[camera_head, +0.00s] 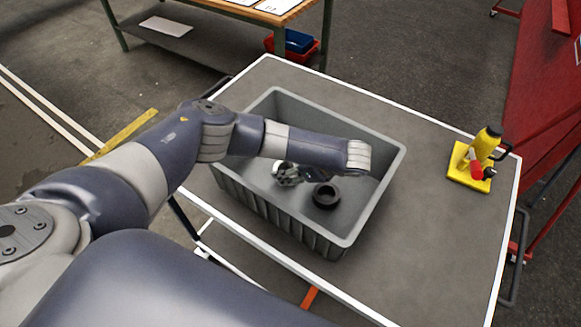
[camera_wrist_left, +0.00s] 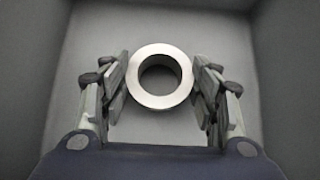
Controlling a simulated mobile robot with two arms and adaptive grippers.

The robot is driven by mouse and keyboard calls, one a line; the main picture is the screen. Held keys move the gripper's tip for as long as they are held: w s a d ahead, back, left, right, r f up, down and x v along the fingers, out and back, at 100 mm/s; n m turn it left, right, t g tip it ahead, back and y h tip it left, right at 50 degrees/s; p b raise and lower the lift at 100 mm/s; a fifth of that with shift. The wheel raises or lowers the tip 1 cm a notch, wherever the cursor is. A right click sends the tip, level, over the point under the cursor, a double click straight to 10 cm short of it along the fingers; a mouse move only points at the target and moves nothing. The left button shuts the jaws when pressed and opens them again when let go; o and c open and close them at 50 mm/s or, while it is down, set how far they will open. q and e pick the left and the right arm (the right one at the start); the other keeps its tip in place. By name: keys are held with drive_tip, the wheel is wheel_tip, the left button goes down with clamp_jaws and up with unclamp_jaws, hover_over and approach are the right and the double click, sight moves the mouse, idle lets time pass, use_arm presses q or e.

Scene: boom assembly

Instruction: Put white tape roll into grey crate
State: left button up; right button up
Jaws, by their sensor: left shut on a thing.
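The white tape roll (camera_wrist_left: 160,103) is in the middle of the left wrist view, its round face and open hole turned to the camera. My left gripper (camera_wrist_left: 162,80) has a finger against each side of the roll and is shut on it. The grey crate (camera_wrist_left: 285,90) surrounds both, with its walls on the sides and at the top. In the head view the grey crate (camera_head: 270,208) stands on the table, and my left arm reaches over it. The arm hides much of the gripper and roll there. My right gripper is not in view.
A black ring (camera_head: 325,196) lies on the crate floor. A yellow bottle-like tool on a yellow base (camera_head: 468,178) stands at the right of the grey table (camera_head: 430,225). The table top between crate and tool is clear. A workbench (camera_head: 215,12) stands behind.

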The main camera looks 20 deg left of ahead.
use_arm(q)
drive_tip(key=shift+w+f, duration=0.1)
drive_tip(key=shift+f, duration=0.4)
drive_tip(key=o, duration=1.2)
drive_tip(key=b+v, duration=0.2)
drive_tip(key=v, duration=0.4)
drive_tip(key=shift+d, duration=0.2)
drive_tip(key=v, duration=0.5)
drive_tip(key=shift+d+r+p, duration=0.2)
drive_tip(key=shift+r+p, duration=0.2)
